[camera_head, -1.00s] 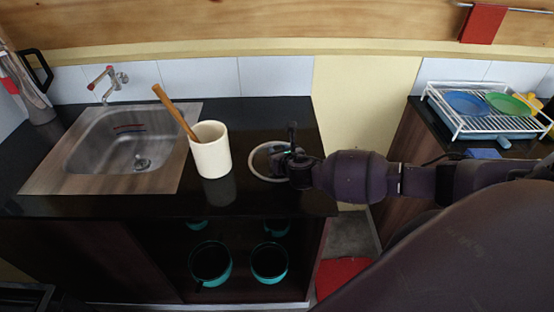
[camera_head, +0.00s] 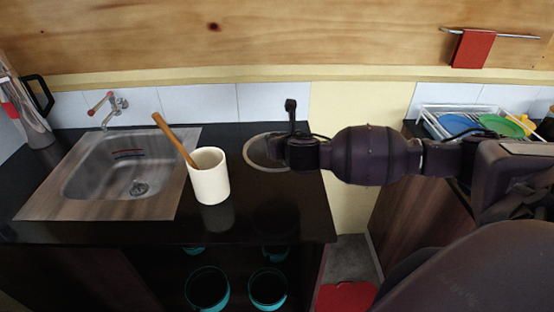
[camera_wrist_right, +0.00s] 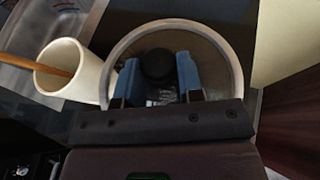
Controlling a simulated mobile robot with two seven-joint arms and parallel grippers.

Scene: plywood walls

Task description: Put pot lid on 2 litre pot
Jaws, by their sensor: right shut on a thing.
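The pot lid (camera_head: 251,157) is a round disc with a pale rim. In the right wrist view the lid (camera_wrist_right: 222,50) fills the upper middle, and its dark knob (camera_wrist_right: 156,63) sits between my blue-padded fingers. My right gripper (camera_head: 284,150) is shut on that knob, and in the wrist view the gripper (camera_wrist_right: 157,80) hides the lid's near part. The lid appears held above the black counter. Below the counter are teal pots, one at left (camera_head: 208,288) and one at right (camera_head: 267,289); I cannot tell which is 2 litre. My left gripper is out of view.
A white cup (camera_head: 209,180) with a wooden spoon (camera_head: 172,138) stands left of the lid. A sink (camera_head: 115,165) is further left, with a kettle (camera_head: 30,115) beyond. A dish rack (camera_head: 432,124) with plates is at right. The counter front is clear.

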